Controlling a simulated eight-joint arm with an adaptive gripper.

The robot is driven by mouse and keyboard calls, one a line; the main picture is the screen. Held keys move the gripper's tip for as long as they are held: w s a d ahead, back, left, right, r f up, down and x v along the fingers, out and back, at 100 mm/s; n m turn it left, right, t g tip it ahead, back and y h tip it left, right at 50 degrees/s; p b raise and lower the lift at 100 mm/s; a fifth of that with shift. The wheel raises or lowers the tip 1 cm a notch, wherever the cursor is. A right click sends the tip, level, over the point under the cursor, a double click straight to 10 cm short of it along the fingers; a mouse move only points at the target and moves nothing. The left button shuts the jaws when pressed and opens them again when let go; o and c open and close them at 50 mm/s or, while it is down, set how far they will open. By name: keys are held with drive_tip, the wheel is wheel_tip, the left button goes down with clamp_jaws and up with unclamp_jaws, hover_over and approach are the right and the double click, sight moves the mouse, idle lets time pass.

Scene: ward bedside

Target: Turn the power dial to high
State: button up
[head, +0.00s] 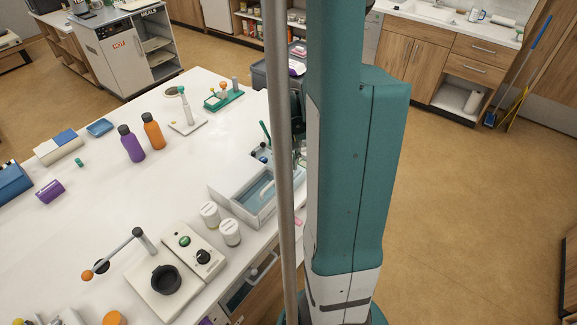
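The power dial is most likely the black knob (203,257) on a pale control box (193,268) near the front of the white table. A green round button (184,241) sits on the same box, up and left of the knob. The markings around the knob are too small to read, so I cannot tell its setting. Nothing touches the knob. I cannot make out my gripper; my own column and arm parts fill the middle right and hide what is behind them.
A black round cup (165,280) on a pale base stands just left of the dial. Two white-lidded jars (230,233) stand right of it, before an open tray (243,190). A lever with an orange knob (87,275) is at left. The table's middle (150,195) is clear.

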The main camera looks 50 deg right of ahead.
sight(290, 164)
drive_tip(key=m+b, duration=0.2)
drive_tip(key=m, duration=0.4)
drive_tip(key=shift+s, duration=0.1)
drive_tip(key=m+b, duration=0.1)
drive_tip(key=m, duration=0.5)
drive_tip(key=shift+s+d+m, duration=0.1)
drive_tip(key=shift+m, duration=0.2)
drive_tip(key=o, duration=0.6)
drive_tip(key=shift+r, duration=0.2)
wheel_tip(290, 164, up, 12)
drive_tip(key=shift+f, duration=0.2)
idle(0.6)
idle(0.7)
